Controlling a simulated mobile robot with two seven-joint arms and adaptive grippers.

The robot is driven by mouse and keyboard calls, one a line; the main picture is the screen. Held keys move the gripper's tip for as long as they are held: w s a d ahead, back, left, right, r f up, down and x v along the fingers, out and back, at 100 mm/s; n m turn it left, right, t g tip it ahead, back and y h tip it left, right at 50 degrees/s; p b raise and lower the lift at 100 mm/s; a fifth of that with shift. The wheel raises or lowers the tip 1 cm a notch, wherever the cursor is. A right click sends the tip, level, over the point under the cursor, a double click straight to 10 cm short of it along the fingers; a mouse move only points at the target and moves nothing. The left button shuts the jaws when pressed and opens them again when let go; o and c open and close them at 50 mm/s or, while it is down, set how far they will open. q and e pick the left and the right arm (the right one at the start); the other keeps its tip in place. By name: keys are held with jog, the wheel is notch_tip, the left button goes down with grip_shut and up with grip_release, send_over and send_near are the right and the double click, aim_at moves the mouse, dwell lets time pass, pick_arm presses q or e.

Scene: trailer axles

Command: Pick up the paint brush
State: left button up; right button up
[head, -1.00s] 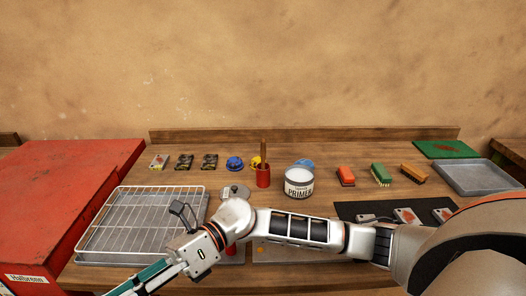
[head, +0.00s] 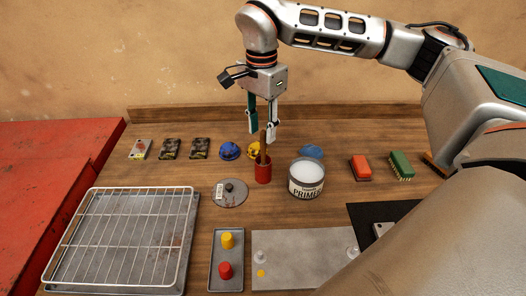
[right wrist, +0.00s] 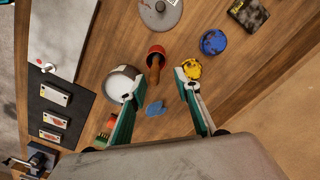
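The paint brush (head: 263,150) stands in a red cup (head: 263,173) on the wooden bench, its brown handle pointing up. In the right wrist view the brush (right wrist: 155,72) leans out of the cup (right wrist: 157,51). My right gripper (head: 262,138) points down above the cup, fingers open on either side of the handle's upper part in the head view. In the right wrist view the gripper (right wrist: 158,84) is open and empty, with the handle between the fingertip lines. I cannot tell how far the tips are from the handle. My left gripper is not in view.
A primer can (head: 306,179) stands right of the cup, and a round grey lid (head: 230,192) lies in front-left. Yellow (head: 254,150) and blue (head: 229,151) lumps sit behind-left. A wire rack (head: 125,240) is at left; brushes (head: 401,165) are at right.

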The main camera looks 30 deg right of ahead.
send_over(263, 163)
jog(key=f, duration=0.6)
jog(key=shift+w+d, duration=0.2)
jog(key=shift+d, duration=0.05)
jog(key=shift+f, duration=0.6)
grip_shut()
